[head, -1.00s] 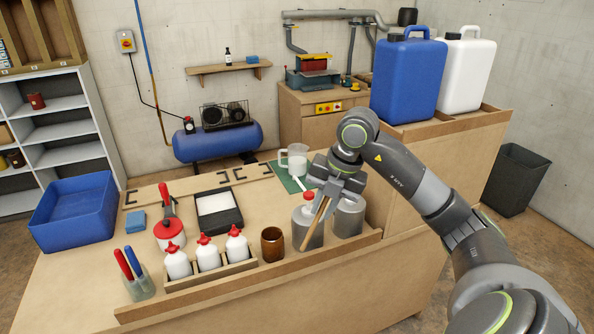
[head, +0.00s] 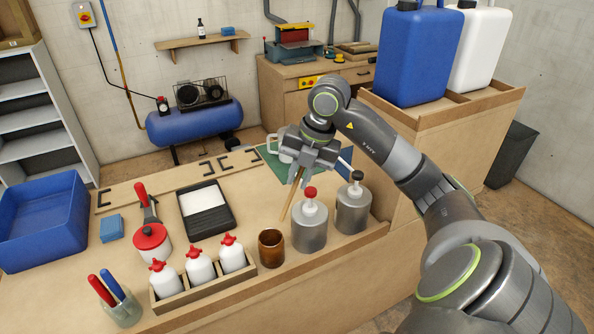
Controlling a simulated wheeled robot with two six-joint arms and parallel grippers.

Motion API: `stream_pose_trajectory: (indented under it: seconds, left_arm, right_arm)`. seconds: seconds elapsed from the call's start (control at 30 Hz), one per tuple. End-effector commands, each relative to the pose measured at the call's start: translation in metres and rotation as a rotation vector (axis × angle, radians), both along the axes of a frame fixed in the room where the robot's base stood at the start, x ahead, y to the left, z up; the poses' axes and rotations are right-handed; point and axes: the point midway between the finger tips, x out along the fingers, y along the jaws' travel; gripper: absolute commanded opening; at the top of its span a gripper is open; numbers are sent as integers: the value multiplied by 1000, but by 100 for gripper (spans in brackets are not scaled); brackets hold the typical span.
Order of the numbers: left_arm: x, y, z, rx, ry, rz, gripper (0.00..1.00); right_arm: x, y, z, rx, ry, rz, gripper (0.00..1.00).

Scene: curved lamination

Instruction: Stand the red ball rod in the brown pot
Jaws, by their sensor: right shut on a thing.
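The brown pot (head: 271,249) stands upright on the bench, right of the white bottles. My right gripper (head: 301,172) is above the bench, up and to the right of the pot. It is shut on a thin wooden rod (head: 291,197), which hangs down, tilted, with its lower end toward the lower left. The rod's lower end is apart from the pot, above and slightly right of its mouth in the picture. No red ball shows on the rod; its upper end is hidden by the gripper. My left gripper is not in view.
A red-topped metal canister (head: 309,232) stands right of the pot, and a black-topped one (head: 352,208) beside it. White bottles with red caps (head: 199,265) sit in a wooden tray to the left. A clear jug (head: 285,142) is behind the gripper.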

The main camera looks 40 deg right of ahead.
Motion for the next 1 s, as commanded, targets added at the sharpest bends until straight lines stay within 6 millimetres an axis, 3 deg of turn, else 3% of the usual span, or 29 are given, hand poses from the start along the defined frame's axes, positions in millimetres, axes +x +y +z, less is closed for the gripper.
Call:
stream_pose_trajectory:
  seconds: [0.23, 0.6, 1.0]
  left_arm:
    - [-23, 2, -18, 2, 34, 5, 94]
    - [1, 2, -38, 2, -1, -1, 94]
    - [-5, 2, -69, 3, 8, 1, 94]
  right_arm:
    - [4, 5, -22, 3, 0, 1, 0]
    - [10, 11, -51, 2, 0, 1, 0]
    - [17, 18, -82, 2, 1, 1, 0]
